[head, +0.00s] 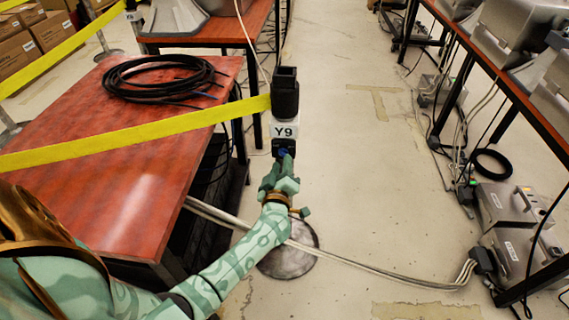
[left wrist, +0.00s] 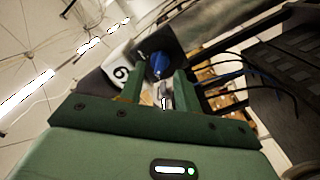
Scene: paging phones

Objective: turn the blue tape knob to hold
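The blue tape knob (head: 284,152) sits on the dark side of a post head below a white Y9 label (head: 285,131). In the left wrist view the round blue knob (left wrist: 159,66) shows on a dark face beside the white label (left wrist: 121,74). My left gripper (head: 284,166) is just below the knob in the head view, pointing at it. In the left wrist view its two green fingers (left wrist: 160,74) stand apart, with the knob between or just beyond their tips; I cannot tell whether they touch it. The knob's markings are unreadable. My right gripper is out of view.
Yellow tape (head: 150,135) runs left from the post over a red-brown table (head: 130,205) with a coiled black cable (head: 160,78). The post's round base (head: 288,262) and white cables (head: 400,277) lie on the floor.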

